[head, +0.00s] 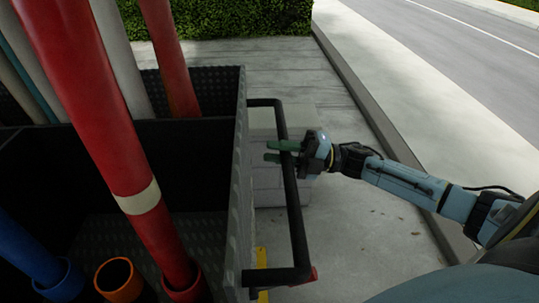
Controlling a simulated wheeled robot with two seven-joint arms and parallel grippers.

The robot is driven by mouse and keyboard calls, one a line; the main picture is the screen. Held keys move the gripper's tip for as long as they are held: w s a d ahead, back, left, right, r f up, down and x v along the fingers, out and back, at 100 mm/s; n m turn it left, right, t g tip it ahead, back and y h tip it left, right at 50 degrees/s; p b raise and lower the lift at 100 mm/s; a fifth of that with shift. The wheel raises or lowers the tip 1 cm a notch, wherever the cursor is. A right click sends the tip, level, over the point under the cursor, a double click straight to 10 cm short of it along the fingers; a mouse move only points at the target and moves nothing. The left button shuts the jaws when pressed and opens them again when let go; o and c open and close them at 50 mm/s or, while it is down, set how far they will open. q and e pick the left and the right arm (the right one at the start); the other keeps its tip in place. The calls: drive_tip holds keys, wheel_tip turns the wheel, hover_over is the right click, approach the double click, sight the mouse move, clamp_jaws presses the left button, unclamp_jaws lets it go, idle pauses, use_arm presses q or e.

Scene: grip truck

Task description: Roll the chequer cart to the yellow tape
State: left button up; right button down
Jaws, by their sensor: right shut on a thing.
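The chequer cart (239,190) is a dark, open-topped box of chequer plate filling the left of the head view. Its black bar handle (294,220) stands out from the right side. My right gripper (272,151), with green fingers, is shut around the upright part of this handle. A short yellow strip (262,262) shows low between the cart wall and the handle; whether it is tape on the ground I cannot tell. My left gripper is not in view.
Tall red and grey tubes lean out of the cart, with blue and orange tube ends (119,275) inside. A pale block (266,165) stands behind the handle. Paving lies beyond, with a hedge (240,18) at the back. A kerb (365,100) and road run along the right.

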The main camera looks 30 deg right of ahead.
drive_tip(key=shift+v, duration=1)
drive_tip(key=shift+r, duration=0.2)
drive_tip(key=c, duration=1.2)
unclamp_jaws()
drive_tip(key=b+v, duration=0.1)
drive_tip(key=v, duration=1.2)
drive_tip(key=shift+d, duration=0.25)
drive_tip(key=shift+s, duration=0.1)
